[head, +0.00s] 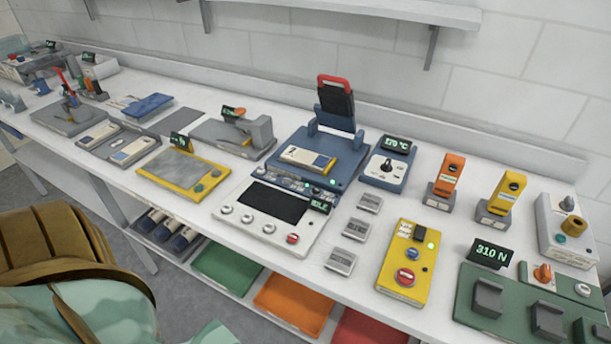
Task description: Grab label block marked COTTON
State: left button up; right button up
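Three small grey blocks with light label faces sit in a column on the white bench, right of the white control panel. The far block (370,202), the middle block (357,229) and the near block (341,261) stand apart from one another. Their lettering is too small to read, so I cannot tell which is marked COTTON. Neither of my grippers is in view.
The white panel (262,213) with a dark screen lies left of the blocks. A yellow box (406,270) with a red button stands right of them. A blue press (310,155) with a raised, red-handled lid stands behind. Coloured trays (295,300) sit below the bench.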

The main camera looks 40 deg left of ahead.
aim_at(341, 261)
jog(key=u, duration=0.9)
